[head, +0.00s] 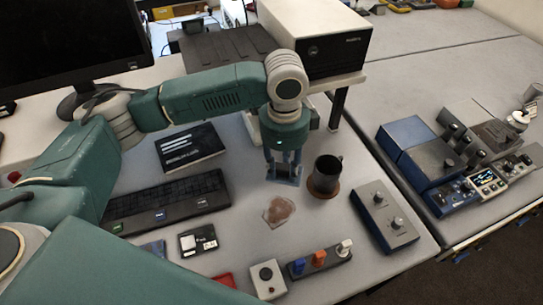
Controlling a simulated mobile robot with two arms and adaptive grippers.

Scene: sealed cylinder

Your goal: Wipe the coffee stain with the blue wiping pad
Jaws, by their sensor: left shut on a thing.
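My left gripper (284,171) reaches down over the desk and is shut on the blue wiping pad (284,182), which shows only as a small blue edge at the fingertips. My right gripper is not in view.
A dark mug (326,172) on a brown coaster stands close right of the gripper. A knob box (384,216) is further right. A black keyboard (170,200) lies left. A switch strip (319,261) and a button box (267,279) sit at the front.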

